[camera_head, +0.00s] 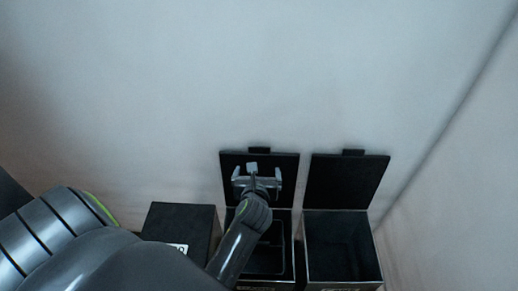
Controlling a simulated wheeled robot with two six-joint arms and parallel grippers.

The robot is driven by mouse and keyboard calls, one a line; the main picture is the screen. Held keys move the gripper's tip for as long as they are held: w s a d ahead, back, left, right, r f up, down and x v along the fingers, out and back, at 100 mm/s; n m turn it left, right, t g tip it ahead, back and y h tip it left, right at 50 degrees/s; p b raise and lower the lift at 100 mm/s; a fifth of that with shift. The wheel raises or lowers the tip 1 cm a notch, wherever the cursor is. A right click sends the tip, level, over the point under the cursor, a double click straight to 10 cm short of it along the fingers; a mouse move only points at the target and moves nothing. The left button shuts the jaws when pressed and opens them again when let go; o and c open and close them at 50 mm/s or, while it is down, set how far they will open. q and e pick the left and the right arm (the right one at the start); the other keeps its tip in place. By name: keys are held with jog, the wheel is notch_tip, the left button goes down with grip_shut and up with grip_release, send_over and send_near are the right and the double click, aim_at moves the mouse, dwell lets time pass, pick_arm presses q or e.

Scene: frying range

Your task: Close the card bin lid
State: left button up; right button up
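Three dark bins stand in a row against the wall, and their labels are too small or cut off to read, so I cannot tell which is the card bin. The middle bin (289,262) has its lid (288,163) raised upright. The right bin (376,262) also has its lid (346,182) raised. The left bin's lid (180,221) is down. My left gripper (257,172) is open and empty, in front of the middle lid; I cannot tell whether it touches. The arm hides part of the middle bin's opening. My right gripper is not in view.
A plain wall (250,70) rises behind the bins. A side wall (465,200) stands close to the right bin. My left arm covers the lower left and part of the left bin. The space above the lids is clear.

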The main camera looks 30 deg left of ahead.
aim_at(259, 149)
pick_arm(q)
jog(key=b+x, duration=0.1)
jog(key=x, duration=1.5)
jog(key=shift+w+a+f+b, duration=0.1)
jog(key=shift+w+f+b, duration=0.15)
jog(key=shift+b, duration=0.15)
jog(key=shift+c, duration=0.2)
